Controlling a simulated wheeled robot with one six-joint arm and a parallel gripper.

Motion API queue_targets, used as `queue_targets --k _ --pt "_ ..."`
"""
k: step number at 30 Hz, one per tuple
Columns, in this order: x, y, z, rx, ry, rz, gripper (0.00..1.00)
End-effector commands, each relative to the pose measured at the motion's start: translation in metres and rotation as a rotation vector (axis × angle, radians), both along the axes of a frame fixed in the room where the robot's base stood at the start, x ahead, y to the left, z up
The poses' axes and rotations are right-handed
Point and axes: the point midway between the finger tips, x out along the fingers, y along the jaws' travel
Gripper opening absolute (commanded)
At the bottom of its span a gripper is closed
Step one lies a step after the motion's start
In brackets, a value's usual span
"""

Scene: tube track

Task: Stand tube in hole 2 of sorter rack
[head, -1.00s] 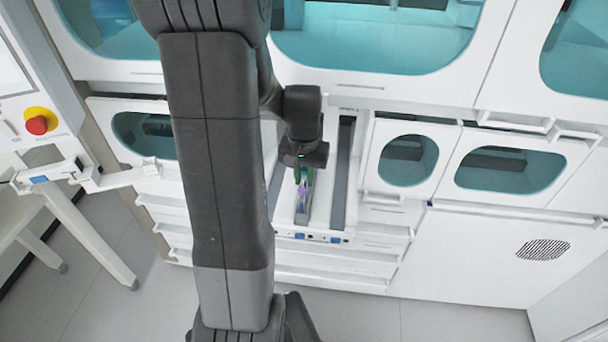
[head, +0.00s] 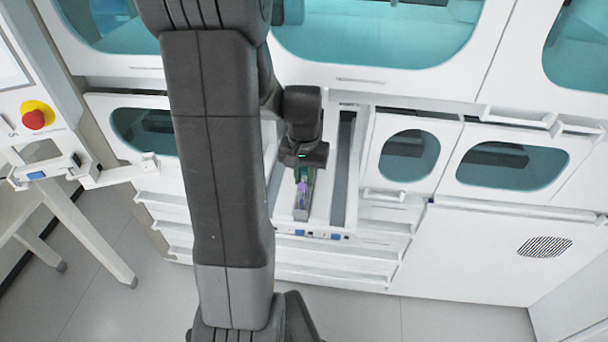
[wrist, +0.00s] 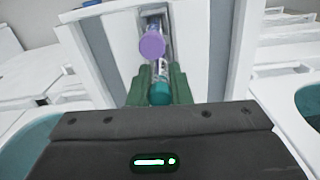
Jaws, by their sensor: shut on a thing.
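My gripper (head: 304,174) is over the narrow grey rack (head: 302,214) in the white bay. In the wrist view, its green fingers (wrist: 160,86) are shut on a teal-capped tube (wrist: 160,95), with the cap towards the camera. A purple-capped tube (wrist: 152,47) stands just beyond it, in the slot between pale walls; its purple cap also shows in the head view (head: 301,187). The lower end of the teal-capped tube is hidden, so I cannot tell whether it is in a hole. Hole numbers are not readable.
A dark empty track (head: 343,170) runs to the right of the rack. White cabinet doors with teal windows (head: 409,156) stand to the right. A panel with a red button (head: 34,119) is at the left. The floor in front is clear.

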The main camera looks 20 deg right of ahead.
Motion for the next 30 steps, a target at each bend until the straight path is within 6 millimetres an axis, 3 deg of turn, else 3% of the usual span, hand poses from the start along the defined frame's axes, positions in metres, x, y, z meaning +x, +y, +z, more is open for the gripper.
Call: queue_targets --k 6,7,10,30 --pt "0.0 0.0 0.0 0.0 0.0 0.0 0.01" --pt "-0.0001 0.0001 0.0 0.0 0.0 0.0 0.23" --pt "-0.0001 0.0001 0.0 0.0 0.0 0.0 0.43" --pt "0.0002 -0.0002 0.0048 -0.001 -0.001 0.0 0.43"
